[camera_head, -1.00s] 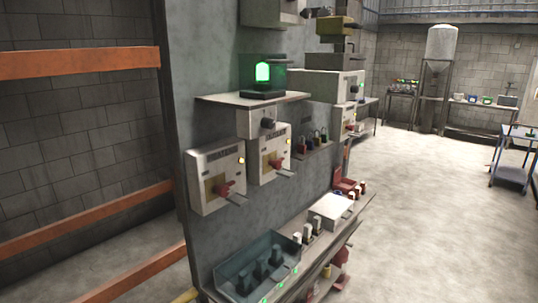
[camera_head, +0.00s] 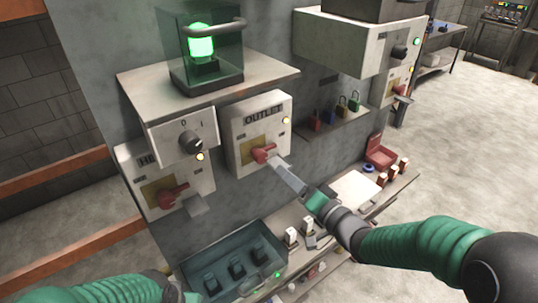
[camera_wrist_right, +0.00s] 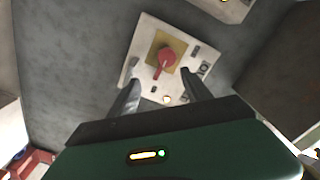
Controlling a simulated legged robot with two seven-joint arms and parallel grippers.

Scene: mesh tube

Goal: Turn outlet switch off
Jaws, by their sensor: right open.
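The outlet box (camera_head: 245,148) is a pale panel labelled OUTLET on the grey wall, with a yellow plate and a lit yellow lamp. Its red rotary switch (camera_head: 263,154) shows in the middle of the head view. In the right wrist view the red switch (camera_wrist_right: 166,60) sits on its yellow plate. My right gripper (camera_head: 280,166) comes in from the lower right, close to the switch. In the right wrist view, its fingers (camera_wrist_right: 160,78) are spread apart around the switch's line; contact cannot be told. Only my left arm shows at bottom left; its gripper is out of frame.
A similar box (camera_head: 143,160) with a red switch stands left, partly behind a dial box (camera_head: 170,132). Above is a shelf (camera_head: 140,88) bearing a green lamp (camera_head: 202,46). Padlocks (camera_head: 335,112) hang right. A tray of dark switches (camera_head: 190,268) lies below.

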